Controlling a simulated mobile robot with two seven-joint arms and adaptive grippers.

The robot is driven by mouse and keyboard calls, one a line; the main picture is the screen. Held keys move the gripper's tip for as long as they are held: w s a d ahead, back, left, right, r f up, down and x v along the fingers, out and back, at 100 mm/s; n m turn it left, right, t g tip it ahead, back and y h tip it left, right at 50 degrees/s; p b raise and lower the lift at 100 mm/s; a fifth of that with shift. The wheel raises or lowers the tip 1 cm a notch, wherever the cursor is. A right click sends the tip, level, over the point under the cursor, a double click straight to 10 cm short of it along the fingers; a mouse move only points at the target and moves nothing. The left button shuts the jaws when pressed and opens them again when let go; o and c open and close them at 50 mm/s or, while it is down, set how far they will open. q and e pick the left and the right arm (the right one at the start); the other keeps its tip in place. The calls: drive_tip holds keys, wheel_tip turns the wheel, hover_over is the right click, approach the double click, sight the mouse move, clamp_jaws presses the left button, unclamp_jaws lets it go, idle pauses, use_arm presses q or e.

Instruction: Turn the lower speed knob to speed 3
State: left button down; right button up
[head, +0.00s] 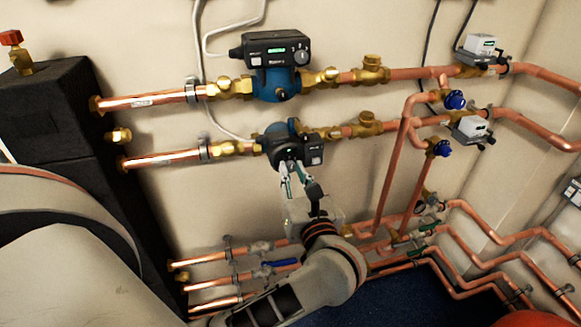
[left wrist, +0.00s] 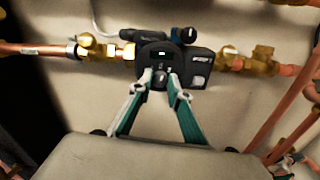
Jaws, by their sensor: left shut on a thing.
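The lower pump (head: 277,137) is a dark round unit in the lower copper line in the head view. It also shows at the top centre of the left wrist view (left wrist: 155,53), with a black box on its right. My left gripper (head: 291,167) reaches up to the pump from below. In the left wrist view its two fingertips (left wrist: 160,75) close in on both sides of the knob. The knob's setting cannot be read.
The upper pump (head: 275,84) sits just above, with a lit green display and its own knob (head: 301,57). Copper pipes and brass valves run on both sides. Blue-handled valves (head: 454,99) are at the right. More pipes (head: 235,277) run below.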

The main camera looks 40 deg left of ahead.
use_arm(q)
drive_tip(key=shift+r+m+p, duration=0.15)
drive_tip(key=shift+m+p, duration=0.55)
drive_tip(key=shift+m, duration=0.2)
drive_tip(key=shift+m+p, duration=0.7)
drive_tip(key=shift+f+m+p, duration=0.2)
drive_tip(key=shift+m+p, duration=0.75)
drive_tip(key=shift+m, duration=0.15)
use_arm(e)
wheel_tip(320, 180, up, 6)
drive_tip(key=w, duration=0.1)
drive_tip(key=shift+r, duration=0.15)
drive_tip(key=shift+f, duration=0.25)
use_arm(q)
drive_tip(key=c, duration=1.9)
unclamp_jaws()
use_arm(e)
drive_tip(key=shift+r, duration=0.1)
